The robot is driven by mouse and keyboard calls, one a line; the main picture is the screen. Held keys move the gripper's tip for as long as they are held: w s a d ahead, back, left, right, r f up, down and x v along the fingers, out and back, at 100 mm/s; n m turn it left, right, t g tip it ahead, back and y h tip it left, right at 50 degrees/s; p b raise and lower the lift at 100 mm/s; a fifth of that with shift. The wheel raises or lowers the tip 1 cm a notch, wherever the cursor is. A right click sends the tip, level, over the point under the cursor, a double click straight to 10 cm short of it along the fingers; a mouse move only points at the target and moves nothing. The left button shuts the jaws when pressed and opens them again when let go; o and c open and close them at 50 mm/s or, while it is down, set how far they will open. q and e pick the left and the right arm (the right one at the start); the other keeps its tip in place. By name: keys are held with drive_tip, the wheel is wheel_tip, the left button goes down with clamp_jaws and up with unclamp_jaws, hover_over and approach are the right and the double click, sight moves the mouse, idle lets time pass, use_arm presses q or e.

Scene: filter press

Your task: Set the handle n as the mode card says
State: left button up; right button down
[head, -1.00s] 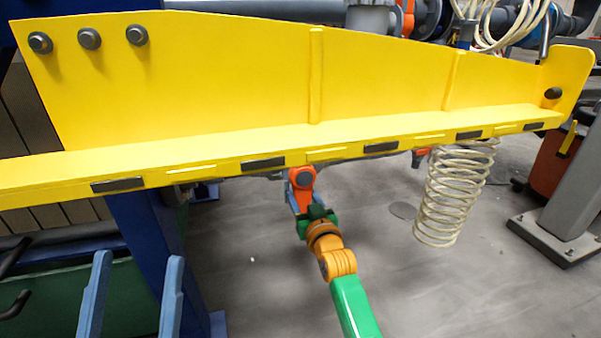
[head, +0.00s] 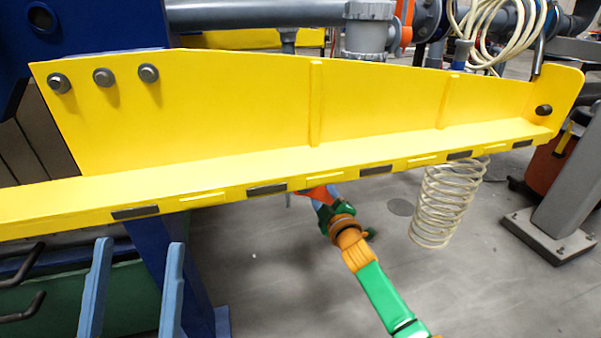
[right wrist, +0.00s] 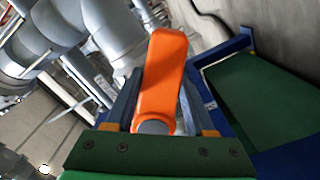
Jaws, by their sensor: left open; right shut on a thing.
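An orange handle (right wrist: 161,80) stands between the two blue-grey fingers of my right gripper (right wrist: 160,90) in the right wrist view. That gripper is shut on it, and a grey round hub shows at the handle's lower end. In the head view my right arm reaches in from the lower right, and its gripper is hidden behind the yellow beam. My left gripper (head: 140,245) shows at the lower left of the head view as two light blue fingers, apart with nothing between them. I see no mode card and no letter on the handle.
A long yellow beam (head: 220,105) crosses the head view in front of my right arm. A pale coiled hose (head: 447,200) hangs at its right end. Grey pipes (right wrist: 50,50) lie left of the handle, and a green block (right wrist: 265,100) lies right. Bare floor shows below the beam.

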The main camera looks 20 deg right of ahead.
drive_tip(key=r+n, duration=0.1)
drive_tip(key=r+n+p, duration=0.1)
drive_tip(key=shift+d+r+n, duration=0.25)
drive_tip(key=shift+d+n, duration=0.05)
drive_tip(key=shift+d, duration=0.1)
drive_tip(key=shift+w+d+r+n+p, duration=0.1)
drive_tip(key=shift+d+r+n+p, duration=0.05)
drive_tip(key=shift+n+p, duration=0.4)
drive_tip(key=shift+d+r+n+p, duration=0.1)
drive_tip(key=shift+r+n+p, duration=0.6)
drive_tip(key=shift+n, duration=0.55)
drive_tip(key=shift+r+n, duration=0.3)
drive_tip(key=shift+n, duration=0.3)
drive_tip(key=shift+f, duration=0.1)
drive_tip(key=shift+c, duration=1.2)
unclamp_jaws()
drive_tip(key=shift+f, duration=0.15)
